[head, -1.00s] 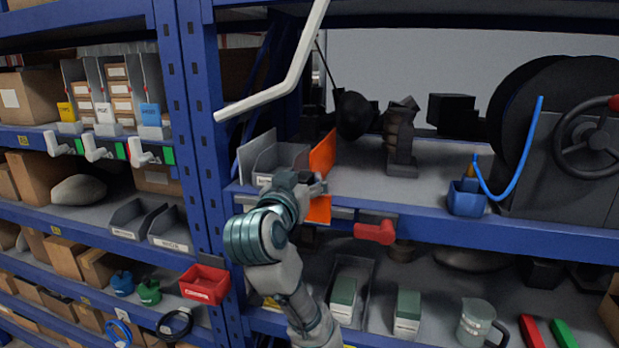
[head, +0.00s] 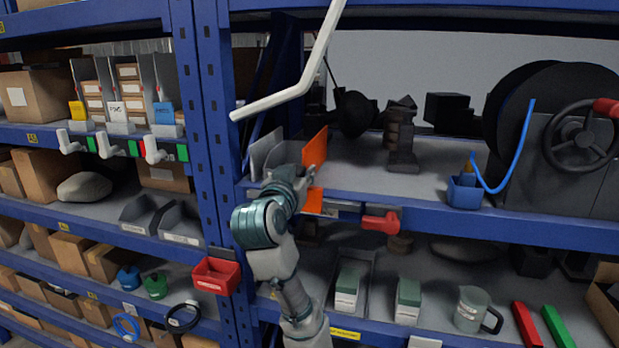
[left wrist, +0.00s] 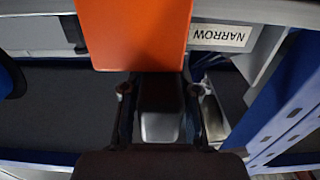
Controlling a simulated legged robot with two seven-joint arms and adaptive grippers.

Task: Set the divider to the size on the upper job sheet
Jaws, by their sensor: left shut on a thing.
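The divider is an orange plate (head: 315,149) standing on the shelf beside upright grey panels (head: 268,150). My left gripper (head: 307,182) is at its front edge, shut on it, and hides part of it. In the left wrist view the orange divider (left wrist: 138,34) stands just beyond my left gripper's fingers (left wrist: 158,92). A "NARROW" label (left wrist: 218,36), upside down, lies close to the plate's right edge there. I cannot make out an upper job sheet. My right gripper is out of view.
A white bent bar (head: 290,95) hangs in front at the top. A red handle (head: 381,223) juts from the shelf edge right of my gripper. A red bin (head: 216,276) is on the post at left. The shelf right of the divider has a clear strip.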

